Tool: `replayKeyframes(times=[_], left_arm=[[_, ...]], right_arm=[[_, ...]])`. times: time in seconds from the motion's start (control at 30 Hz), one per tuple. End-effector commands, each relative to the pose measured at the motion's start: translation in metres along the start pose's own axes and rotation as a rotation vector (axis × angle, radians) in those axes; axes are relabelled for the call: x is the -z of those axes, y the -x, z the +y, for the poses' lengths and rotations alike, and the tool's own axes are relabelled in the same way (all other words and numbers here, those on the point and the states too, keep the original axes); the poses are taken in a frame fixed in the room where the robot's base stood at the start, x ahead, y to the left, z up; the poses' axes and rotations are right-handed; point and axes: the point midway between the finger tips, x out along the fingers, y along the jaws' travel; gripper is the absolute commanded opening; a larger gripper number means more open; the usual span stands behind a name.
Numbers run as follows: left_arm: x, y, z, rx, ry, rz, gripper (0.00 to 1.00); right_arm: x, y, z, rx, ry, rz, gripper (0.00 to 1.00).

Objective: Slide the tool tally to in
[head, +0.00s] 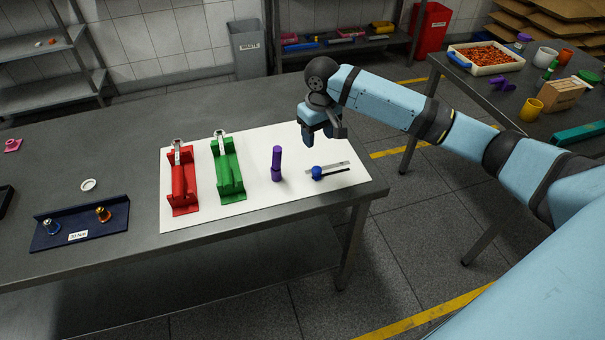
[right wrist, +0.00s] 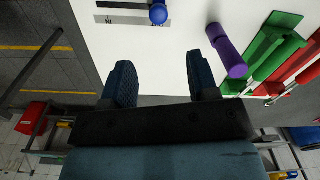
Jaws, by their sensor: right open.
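The tool tally is a small slider with a round blue knob (head: 317,173) on a flat, pale track (head: 338,167) at the right end of the white mat. A black strip lies along its near side. In the head view the knob sits toward the left part of the track. In the right wrist view the knob (right wrist: 158,13) is at the top edge, with a partly readable label beside it. My right gripper (head: 324,137) is open and empty, above and behind the tally, apart from it. Its two fingers (right wrist: 160,82) point toward the mat. My left gripper is not in view.
Green (head: 228,172) and red (head: 183,185) fixtures stand farther left on the white mat (head: 260,205). A dark blue holder (head: 80,224) with small knobs is at left. The mat right of the tally is clear.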

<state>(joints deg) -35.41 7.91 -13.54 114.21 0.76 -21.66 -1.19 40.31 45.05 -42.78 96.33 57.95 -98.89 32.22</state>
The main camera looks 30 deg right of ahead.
Motion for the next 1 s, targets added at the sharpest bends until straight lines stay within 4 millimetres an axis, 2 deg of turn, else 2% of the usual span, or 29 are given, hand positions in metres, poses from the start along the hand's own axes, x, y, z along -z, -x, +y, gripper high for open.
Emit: replayKeyframes(times=[0.17, 0.27, 0.7, 0.83, 1.0], left_arm=[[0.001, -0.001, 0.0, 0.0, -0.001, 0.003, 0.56], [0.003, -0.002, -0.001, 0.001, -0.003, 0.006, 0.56], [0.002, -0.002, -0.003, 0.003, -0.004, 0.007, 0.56], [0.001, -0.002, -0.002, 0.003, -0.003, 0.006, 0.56], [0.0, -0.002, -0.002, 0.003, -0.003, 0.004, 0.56]], right_arm=[[0.0, -0.004, 0.005, -0.008, -0.012, -0.016, 0.54], [0.0, -0.018, 0.005, -0.009, -0.01, -0.015, 0.54], [-0.002, -0.107, 0.005, -0.008, -0.009, -0.013, 0.54], [-0.001, -0.123, 0.005, -0.008, -0.009, -0.012, 0.54], [-0.001, -0.133, 0.005, -0.008, -0.009, -0.01, 0.54]])
